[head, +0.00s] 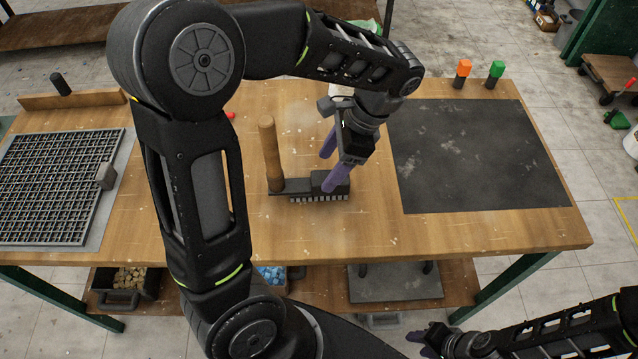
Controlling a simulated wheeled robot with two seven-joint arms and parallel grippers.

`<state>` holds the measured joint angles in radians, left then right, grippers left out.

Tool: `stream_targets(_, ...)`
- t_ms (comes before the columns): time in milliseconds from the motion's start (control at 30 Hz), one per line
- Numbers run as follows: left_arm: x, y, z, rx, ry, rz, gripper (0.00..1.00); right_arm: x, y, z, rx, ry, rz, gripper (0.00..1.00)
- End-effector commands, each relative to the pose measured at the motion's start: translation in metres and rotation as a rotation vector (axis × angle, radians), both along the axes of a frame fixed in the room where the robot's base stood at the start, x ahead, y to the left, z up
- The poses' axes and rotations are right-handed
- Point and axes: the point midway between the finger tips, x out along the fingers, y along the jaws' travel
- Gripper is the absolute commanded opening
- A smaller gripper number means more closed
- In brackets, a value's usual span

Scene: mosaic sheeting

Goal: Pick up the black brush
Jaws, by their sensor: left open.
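A black brush (296,187) with pale bristles along its lower edge lies on the wooden table near its middle. An upright wooden handle (270,150) stands at the brush's left end. My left gripper (329,168) is over the brush's right end, with its purple fingers apart. The nearer finger overlaps the right part of the brush; I cannot tell whether it touches. The farther finger is behind it, above the table. My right gripper (424,344) is at the bottom edge, below the table front and away from the brush; its jaw state is unclear.
A dark mat (478,155) covers the table's right side, with orange (463,73) and green-capped (495,74) bottles behind it. A metal grid (55,185) lies at the left. My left arm hides part of the table. A crate (125,289) stands on the shelf below.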

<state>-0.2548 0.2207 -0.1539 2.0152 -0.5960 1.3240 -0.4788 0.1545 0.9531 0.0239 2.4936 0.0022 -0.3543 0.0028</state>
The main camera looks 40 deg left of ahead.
Motion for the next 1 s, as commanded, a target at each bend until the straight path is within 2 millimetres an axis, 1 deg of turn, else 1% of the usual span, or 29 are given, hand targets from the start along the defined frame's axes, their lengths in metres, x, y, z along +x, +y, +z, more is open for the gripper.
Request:
stream_targets(100, -0.002, 0.002, -0.006, -0.001, 0.001, 0.0, 0.65, 0.0, 0.0, 0.001, 0.0, 0.001, 0.0, 0.36)
stream_targets(333, -0.002, 0.002, -0.007, -0.001, 0.0, 0.001, 0.65, 0.0, 0.0, 0.0, -0.001, 0.001, 0.0, 0.36)
stream_targets(433, -0.003, 0.003, -0.01, -0.001, 0.0, 0.001, 0.65, -0.001, 0.0, 0.002, -0.001, 0.001, -0.001, 0.36)
stream_targets(533, -0.006, 0.007, -0.019, -0.001, 0.002, 0.003, 0.65, -0.001, 0.0, 0.005, -0.002, 0.003, 0.0, 0.36)
stream_targets(633, -0.01, 0.011, -0.033, 0.0, 0.003, 0.001, 0.65, -0.001, 0.0, 0.009, -0.002, 0.004, -0.001, 0.36)
stream_targets(700, -0.012, 0.014, -0.044, -0.001, 0.002, 0.002, 0.65, -0.001, -0.001, 0.009, -0.002, 0.004, -0.001, 0.36)
stream_targets(800, -0.014, 0.017, -0.052, -0.001, 0.001, 0.002, 0.65, -0.002, -0.001, 0.01, -0.003, 0.005, -0.001, 0.36)
stream_targets(1000, -0.014, 0.018, -0.055, -0.001, -0.002, 0.001, 0.65, -0.002, -0.001, 0.009, -0.003, 0.005, -0.001, 0.36)
